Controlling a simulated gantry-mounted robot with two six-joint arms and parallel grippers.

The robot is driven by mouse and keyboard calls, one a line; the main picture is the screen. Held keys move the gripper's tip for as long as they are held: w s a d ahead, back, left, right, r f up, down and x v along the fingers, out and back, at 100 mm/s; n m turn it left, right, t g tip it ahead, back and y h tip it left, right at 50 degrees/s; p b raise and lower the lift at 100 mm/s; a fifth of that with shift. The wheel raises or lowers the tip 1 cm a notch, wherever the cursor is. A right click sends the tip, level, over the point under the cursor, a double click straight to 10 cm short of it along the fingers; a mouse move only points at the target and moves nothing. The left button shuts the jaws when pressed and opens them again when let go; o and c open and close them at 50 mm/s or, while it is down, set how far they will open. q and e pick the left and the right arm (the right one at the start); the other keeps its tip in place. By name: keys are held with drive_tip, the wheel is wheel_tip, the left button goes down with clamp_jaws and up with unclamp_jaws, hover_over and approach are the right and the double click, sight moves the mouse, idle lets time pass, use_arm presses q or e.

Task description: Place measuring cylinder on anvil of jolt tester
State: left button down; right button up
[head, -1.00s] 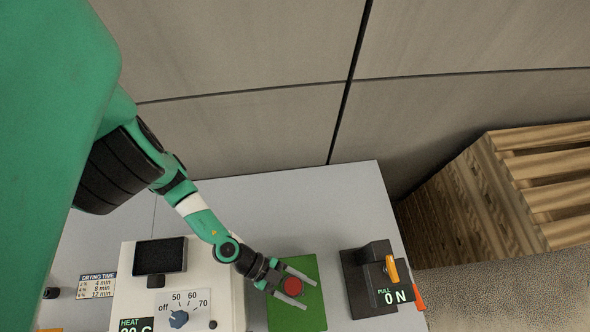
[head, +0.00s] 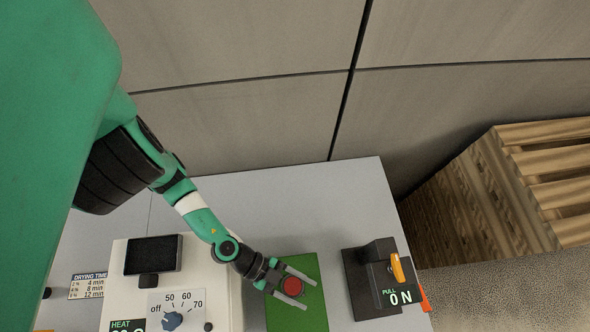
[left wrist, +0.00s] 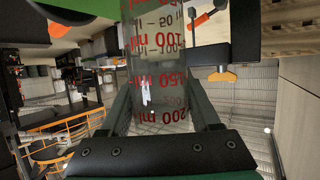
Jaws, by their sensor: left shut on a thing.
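My left gripper (head: 297,287) is shut on a clear measuring cylinder with red volume marks, seen close up in the left wrist view (left wrist: 158,85). In that view its scale appears upside down between the two fingers. In the head view a round red spot (head: 291,286) lies between the fingers, over a green plate (head: 308,263). I cannot tell whether the red is inside the cylinder or beneath it. The green also shows at the top of the left wrist view. The cylinder's lower end and any contact with the plate are hard to make out. My right gripper is not in view.
A white heater unit (head: 217,285) with a dial and dark screen stands left of the green plate. A dark pull tester (head: 378,280) reading 0 N with an orange handle stands to its right. The grey table (head: 290,205) is bare behind them. Wooden pallets (head: 500,190) stand beyond the right edge.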

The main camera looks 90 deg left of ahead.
use_arm(q)
drive_tip(key=shift+f+b, duration=0.35)
drive_tip(key=shift+b, duration=0.1)
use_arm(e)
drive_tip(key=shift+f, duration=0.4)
use_arm(q)
drive_tip(key=shift+c, duration=0.2)
unclamp_jaws()
drive_tip(key=shift+r, duration=0.1)
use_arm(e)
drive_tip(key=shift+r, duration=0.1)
